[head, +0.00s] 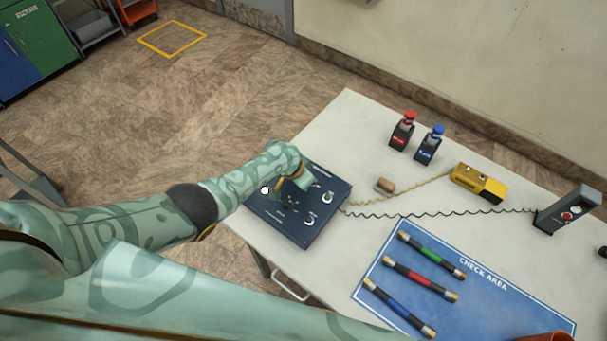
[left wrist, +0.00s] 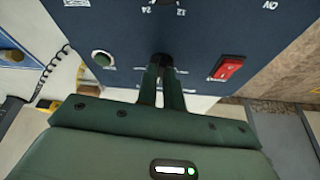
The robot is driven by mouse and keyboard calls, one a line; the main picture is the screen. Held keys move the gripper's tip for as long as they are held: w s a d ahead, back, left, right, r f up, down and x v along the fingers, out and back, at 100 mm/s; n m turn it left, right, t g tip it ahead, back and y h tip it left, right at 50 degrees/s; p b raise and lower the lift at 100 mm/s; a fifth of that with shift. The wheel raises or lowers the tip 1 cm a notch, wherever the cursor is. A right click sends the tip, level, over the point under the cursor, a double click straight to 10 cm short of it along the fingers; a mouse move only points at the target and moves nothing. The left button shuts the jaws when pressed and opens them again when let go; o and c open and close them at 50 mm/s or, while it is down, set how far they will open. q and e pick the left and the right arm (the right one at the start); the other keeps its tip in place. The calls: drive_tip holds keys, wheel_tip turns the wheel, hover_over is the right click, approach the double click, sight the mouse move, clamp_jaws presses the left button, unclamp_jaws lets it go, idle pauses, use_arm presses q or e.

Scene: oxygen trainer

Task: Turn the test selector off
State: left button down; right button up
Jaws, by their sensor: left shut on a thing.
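The dark blue trainer panel (head: 318,222) lies on the near left part of the white table, with its face up. It fills the top of the left wrist view (left wrist: 200,30). My left gripper (head: 292,190) is over the panel and hides part of its face. In the left wrist view its fingers (left wrist: 161,82) are shut on a small dark selector knob (left wrist: 161,59), which is mostly hidden between them. Upside-down markings, 24 and 12, show beyond the knob. My right gripper is not in view.
A yellow device (head: 478,184) and a grey unit (head: 568,210) connect to the panel by coiled cords. Red-topped (head: 402,132) and blue-topped (head: 429,146) blocks stand at the back. The blue check-area mat (head: 480,300) holds three coloured cylinders.

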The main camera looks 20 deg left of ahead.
use_arm(q)
drive_tip(key=shift+d+n+y+p, duration=0.1)
drive_tip(key=shift+n+y+p, duration=0.3)
drive_tip(key=shift+n, duration=0.6)
drive_tip(key=c, duration=1.5)
unclamp_jaws()
drive_tip(key=shift+r+t, duration=0.1)
drive_tip(key=shift+t, duration=0.2)
